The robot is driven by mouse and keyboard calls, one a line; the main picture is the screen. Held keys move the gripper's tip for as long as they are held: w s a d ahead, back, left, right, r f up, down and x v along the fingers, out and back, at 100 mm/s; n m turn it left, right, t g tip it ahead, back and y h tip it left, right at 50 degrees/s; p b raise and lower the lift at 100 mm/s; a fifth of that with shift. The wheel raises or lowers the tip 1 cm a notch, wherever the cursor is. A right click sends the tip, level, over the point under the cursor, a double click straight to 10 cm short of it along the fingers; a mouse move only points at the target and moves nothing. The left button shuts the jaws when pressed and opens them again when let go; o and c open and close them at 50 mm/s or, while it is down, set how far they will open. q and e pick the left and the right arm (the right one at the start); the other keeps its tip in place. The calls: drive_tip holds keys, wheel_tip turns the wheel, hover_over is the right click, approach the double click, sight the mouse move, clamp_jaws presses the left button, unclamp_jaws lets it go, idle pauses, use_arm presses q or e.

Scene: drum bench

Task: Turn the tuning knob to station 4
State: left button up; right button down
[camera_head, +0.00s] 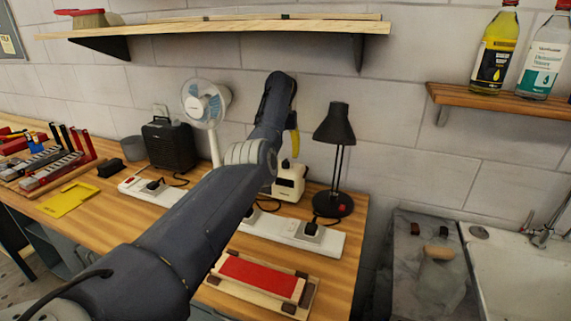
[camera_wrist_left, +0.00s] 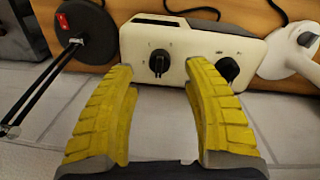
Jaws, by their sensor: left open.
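The cream radio (camera_head: 289,184) stands on the bench near the wall, partly hidden by my left arm in the head view. In the left wrist view the radio (camera_wrist_left: 190,42) shows a front with two black knobs. One knob (camera_wrist_left: 159,62) with small marks around it sits between my fingertips. The other knob (camera_wrist_left: 227,69) is just right of the right fingertip. I cannot tell which station the pointer is at. My left gripper (camera_wrist_left: 160,70) has its yellow fingers apart, either side of the first knob, with no clear contact. In the head view only one yellow finger of it (camera_head: 295,144) shows.
A black desk lamp (camera_head: 337,135) stands right of the radio and a white fan (camera_head: 205,104) left of it. White power strips (camera_head: 275,229) lie in front. A wooden shelf (camera_head: 225,29) hangs above. A red-topped block (camera_head: 262,277) lies near the front edge.

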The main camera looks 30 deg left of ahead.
sight(285, 160)
use_arm(q)
drive_tip(key=shift+d+f, duration=0.1)
drive_tip(key=shift+f, duration=2.15)
clamp_jaws()
